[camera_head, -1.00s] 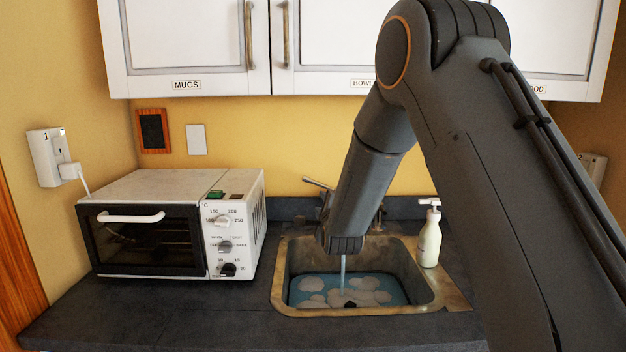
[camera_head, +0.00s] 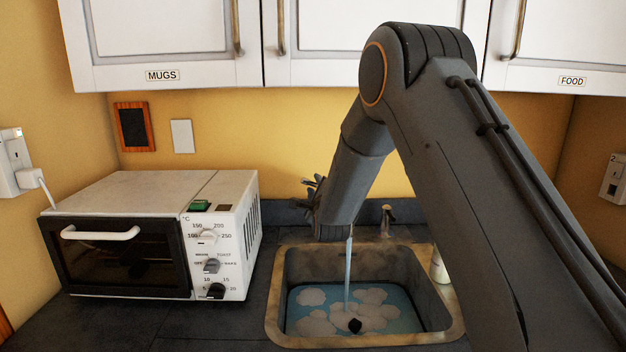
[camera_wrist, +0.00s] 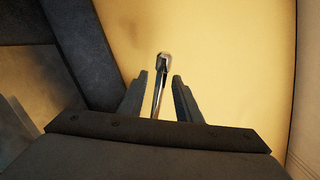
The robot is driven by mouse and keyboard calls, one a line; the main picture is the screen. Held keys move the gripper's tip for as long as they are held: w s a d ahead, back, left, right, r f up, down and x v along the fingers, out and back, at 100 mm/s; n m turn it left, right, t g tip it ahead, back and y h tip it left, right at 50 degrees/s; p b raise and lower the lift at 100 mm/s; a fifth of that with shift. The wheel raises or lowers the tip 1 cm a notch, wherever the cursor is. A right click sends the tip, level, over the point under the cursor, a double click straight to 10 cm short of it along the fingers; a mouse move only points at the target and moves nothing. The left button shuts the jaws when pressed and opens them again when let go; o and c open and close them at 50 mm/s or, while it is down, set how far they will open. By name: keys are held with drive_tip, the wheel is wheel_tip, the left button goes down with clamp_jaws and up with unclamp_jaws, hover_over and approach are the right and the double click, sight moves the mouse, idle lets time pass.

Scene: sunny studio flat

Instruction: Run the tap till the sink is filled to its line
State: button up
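The sink (camera_head: 276,300) is set in the dark counter. A thin stream of running water (camera_head: 348,265) falls into it. Blue water with pale patches (camera_head: 372,312) covers its bottom, well below the rim, around a black round piece (camera_head: 355,326). I cannot make out a fill line. A metal tap part (camera_head: 387,214) shows behind the sink; my arm hides much of the tap. My gripper (camera_head: 311,186) is behind the sink's left rear corner. In the wrist view, my gripper (camera_wrist: 160,76) is open, its fingers either side of a shiny metal lever (camera_wrist: 165,60), with gaps visible.
A white toaster oven (camera_head: 155,235) stands left of the sink. A pale bottle (camera_head: 439,268) at the sink's right is mostly hidden by my arm. White cupboards (camera_head: 160,40) hang above. Counter between oven and sink is narrow.

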drive_tip(key=shift+w+a+p, duration=0.15)
drive_tip(key=shift+w+p, duration=0.15)
drive_tip(key=shift+w, duration=0.9)
drive_tip(key=shift+w+a+p, duration=0.1)
drive_tip(key=shift+w+p, duration=0.2)
drive_tip(key=shift+w, duration=0.9)
clamp_jaws()
